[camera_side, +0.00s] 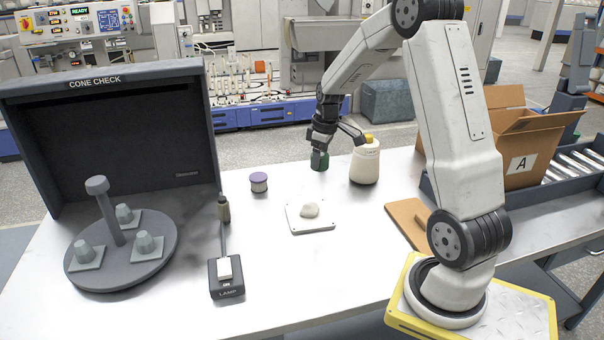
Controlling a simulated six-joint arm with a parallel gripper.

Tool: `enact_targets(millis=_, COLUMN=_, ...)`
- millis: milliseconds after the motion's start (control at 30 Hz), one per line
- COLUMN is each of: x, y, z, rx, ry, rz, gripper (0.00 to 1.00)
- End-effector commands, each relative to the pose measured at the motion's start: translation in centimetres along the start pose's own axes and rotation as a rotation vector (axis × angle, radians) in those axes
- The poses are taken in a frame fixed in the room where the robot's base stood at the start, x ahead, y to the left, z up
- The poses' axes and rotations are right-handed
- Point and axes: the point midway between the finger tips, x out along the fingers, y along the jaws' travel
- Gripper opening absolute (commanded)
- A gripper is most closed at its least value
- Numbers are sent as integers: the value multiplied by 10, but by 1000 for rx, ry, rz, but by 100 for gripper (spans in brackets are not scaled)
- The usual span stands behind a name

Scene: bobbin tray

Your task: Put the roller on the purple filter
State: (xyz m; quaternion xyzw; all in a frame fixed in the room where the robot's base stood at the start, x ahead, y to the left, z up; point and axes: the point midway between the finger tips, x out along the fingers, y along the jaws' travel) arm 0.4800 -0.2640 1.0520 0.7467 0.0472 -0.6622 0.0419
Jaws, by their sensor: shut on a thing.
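My gripper (321,148) points down at the back of the table and is shut on a dark green cylinder (320,161), which I take to be the roller. The fingers cover its upper part. The green cylinder is upright, and I cannot tell whether its bottom touches the table. It is apart from the purple filter.
A cream bottle with a yellow cap (365,162) stands close right of my gripper. A small plate (296,222) bears a pale lump. A lamp switch box (226,281), a dark olive cylinder (223,208) and a round grey stand (103,278) are left. Table between gripper and filter is clear.

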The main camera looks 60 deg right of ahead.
Motion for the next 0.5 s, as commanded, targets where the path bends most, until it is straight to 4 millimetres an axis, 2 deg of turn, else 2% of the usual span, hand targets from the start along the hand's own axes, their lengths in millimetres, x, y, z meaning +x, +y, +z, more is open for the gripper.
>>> enact_targets(millis=500, x=-4, y=-10, z=-79, rx=369, ry=2, rz=45, gripper=0)
